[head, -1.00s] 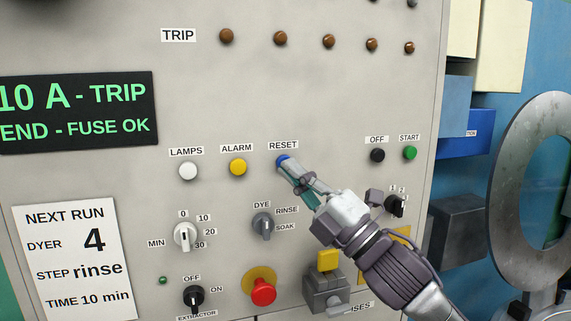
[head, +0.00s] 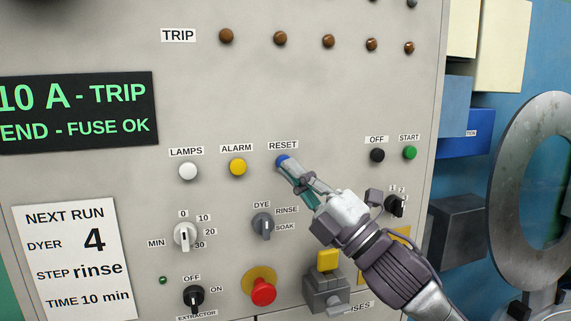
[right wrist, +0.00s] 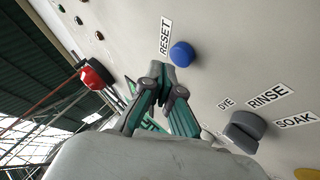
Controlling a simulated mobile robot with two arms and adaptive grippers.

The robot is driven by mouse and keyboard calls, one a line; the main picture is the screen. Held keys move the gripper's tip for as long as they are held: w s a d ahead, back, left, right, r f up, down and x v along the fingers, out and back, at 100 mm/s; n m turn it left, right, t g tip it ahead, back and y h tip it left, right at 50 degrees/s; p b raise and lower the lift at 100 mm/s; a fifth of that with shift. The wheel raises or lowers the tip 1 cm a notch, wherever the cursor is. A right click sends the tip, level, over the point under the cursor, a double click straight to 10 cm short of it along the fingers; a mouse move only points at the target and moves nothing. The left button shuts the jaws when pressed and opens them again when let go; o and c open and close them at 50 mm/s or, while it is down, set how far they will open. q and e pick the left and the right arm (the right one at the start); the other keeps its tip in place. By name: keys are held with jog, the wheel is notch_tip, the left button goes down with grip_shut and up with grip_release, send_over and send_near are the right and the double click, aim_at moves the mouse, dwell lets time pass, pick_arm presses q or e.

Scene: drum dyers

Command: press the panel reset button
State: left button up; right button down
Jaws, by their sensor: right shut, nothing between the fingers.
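The blue reset button (head: 282,160) sits under the RESET label on the grey panel (head: 210,100). It also shows in the right wrist view (right wrist: 182,54), beside its label. My right gripper (head: 287,170) is shut and empty, with its fingertips at the button's lower edge. In the head view the tips overlap part of the button. In the right wrist view the closed tips (right wrist: 165,75) lie close by the button; I cannot tell whether they touch it. My left gripper is not in view.
A yellow alarm button (head: 238,167) and a white lamps button (head: 188,170) are left of reset. A black off button (head: 377,155) and green start button (head: 410,153) are right. The dye selector knob (head: 263,225) and red mushroom button (head: 263,291) are below.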

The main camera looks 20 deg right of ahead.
jog(key=shift+w, duration=0.35)
jog(key=shift+w, duration=0.5)
dwell(0.7)
jog(key=shift+s, duration=0.9)
jog(key=shift+s+d, duration=0.1)
jog(key=shift+s, duration=2.4)
